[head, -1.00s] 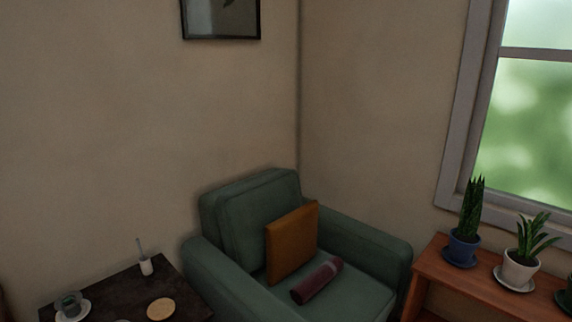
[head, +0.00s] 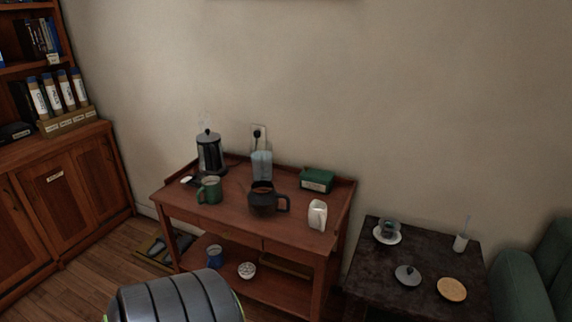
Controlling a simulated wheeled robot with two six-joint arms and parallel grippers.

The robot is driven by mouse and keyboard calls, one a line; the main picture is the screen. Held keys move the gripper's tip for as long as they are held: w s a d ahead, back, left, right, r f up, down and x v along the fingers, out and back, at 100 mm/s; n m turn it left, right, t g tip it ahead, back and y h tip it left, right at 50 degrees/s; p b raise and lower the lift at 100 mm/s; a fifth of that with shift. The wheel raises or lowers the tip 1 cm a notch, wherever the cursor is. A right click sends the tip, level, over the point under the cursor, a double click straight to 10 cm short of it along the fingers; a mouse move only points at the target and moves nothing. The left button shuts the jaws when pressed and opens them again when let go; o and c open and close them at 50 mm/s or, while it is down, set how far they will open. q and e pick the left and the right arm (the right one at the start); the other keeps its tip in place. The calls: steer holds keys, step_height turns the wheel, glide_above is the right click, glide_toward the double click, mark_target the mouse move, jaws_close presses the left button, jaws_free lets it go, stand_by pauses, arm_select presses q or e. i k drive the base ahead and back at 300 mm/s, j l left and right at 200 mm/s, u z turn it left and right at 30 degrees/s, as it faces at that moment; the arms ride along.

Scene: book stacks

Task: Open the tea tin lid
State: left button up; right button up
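A small green box-shaped tin (head: 317,180) with a dark label on its front stands at the back right of the wooden tea table (head: 235,218). It looks like the tea tin, and its top looks closed. Neither of my grippers is in view. A grey ribbed part, which looks like mine, shows at the bottom left, well in front of the table.
Around the tin are a kettle (head: 210,152), a green mug (head: 210,189), a dark pot (head: 263,199), a clear container (head: 261,165) and a white jug (head: 317,214). A dark side table (head: 365,275) and a green armchair (head: 520,285) stand right; a bookcase cabinet (head: 65,190) stands left.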

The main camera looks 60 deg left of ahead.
mark_target(313, 173)
steer(key=u, duration=1.65)
steer(key=i+j, duration=0.1)
